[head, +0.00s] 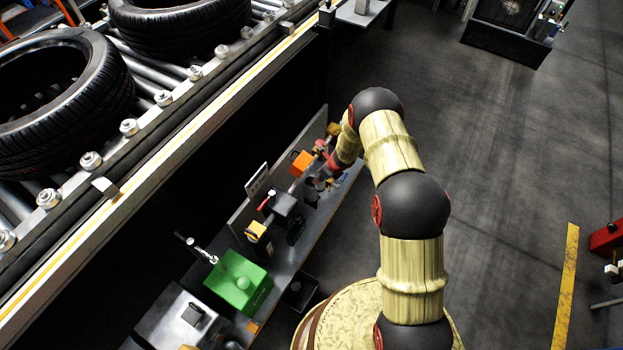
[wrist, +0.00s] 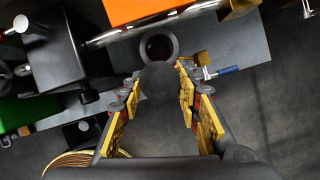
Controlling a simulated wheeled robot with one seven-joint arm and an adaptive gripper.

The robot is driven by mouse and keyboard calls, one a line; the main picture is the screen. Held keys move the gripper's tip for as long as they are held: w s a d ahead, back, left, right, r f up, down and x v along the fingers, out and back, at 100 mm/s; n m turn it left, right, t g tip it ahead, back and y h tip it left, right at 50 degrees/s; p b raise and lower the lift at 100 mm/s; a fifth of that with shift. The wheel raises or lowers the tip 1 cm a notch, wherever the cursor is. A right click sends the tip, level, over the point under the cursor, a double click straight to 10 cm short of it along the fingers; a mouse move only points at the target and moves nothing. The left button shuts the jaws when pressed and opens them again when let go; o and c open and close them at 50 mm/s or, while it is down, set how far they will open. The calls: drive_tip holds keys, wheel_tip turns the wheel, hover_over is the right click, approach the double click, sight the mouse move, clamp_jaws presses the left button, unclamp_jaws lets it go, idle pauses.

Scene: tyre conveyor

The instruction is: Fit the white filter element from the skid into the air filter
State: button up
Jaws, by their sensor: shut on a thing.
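My gripper (wrist: 158,98) has its yellow-faced fingers on both sides of a dark rounded piece (wrist: 160,80) and is shut on it. I cannot tell for certain what this piece is. Just beyond it in the wrist view is a dark round ring with an open middle (wrist: 158,43), below the orange block (wrist: 150,10); it may be part of the air filter. In the head view the orange block (head: 302,162) stands on the skid (head: 292,241), and my gripper is beside it, small and partly hidden by my arm. I see no white filter element in either view.
A black box with a red lever (head: 286,206) and a green box (head: 238,282) stand along the skid. A blue-handled part (wrist: 228,70) and a brass bracket (wrist: 200,60) are close right of the ring. The tyre conveyor (head: 170,150) runs behind.

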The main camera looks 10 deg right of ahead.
drive_tip(key=w+a, duration=0.3)
drive_tip(key=w, duration=0.2)
drive_tip(key=shift+w+f+b, duration=0.15)
drive_tip(key=shift+f+b, duration=1.35)
drive_tip(key=shift+f, duration=2.1)
drive_tip(key=shift+r, duration=0.1)
drive_tip(key=shift+f+b, duration=0.3)
drive_tip(key=shift+f, duration=0.1)
drive_tip(key=shift+f, duration=0.1)
